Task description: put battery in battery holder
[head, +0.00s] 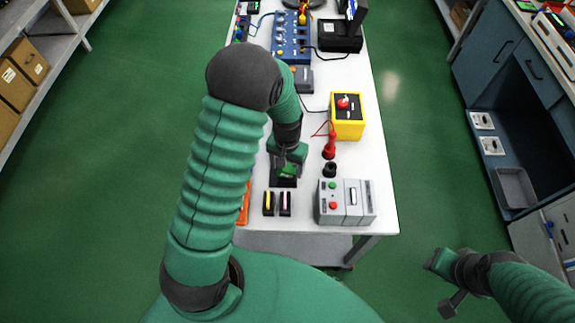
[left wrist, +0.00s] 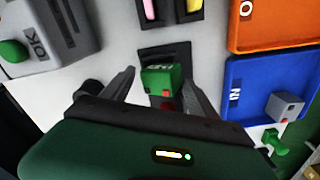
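A green block (head: 289,171), which looks like the battery, is at a black holder (head: 284,182) on the table below my left gripper (head: 288,157). In the left wrist view the green block (left wrist: 161,79) has small red marks and lies between the fingers of the left gripper (left wrist: 158,88). The fingers are spread, with a gap at the left finger; contact at the right one is unclear. The black holder (left wrist: 165,52) shows around and behind the block; how deep the block sits is hidden. My right gripper (head: 440,281) is off the table at lower right, empty, its fingers apart.
Two black slots with yellow (head: 268,203) and pink (head: 286,203) pieces stand nearer me. A grey button box (head: 346,203) is to the right. An orange tray (left wrist: 270,25) and a blue tray (left wrist: 245,85) with a grey cube (left wrist: 284,107) lie alongside. A yellow button box (head: 347,127) stands farther back.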

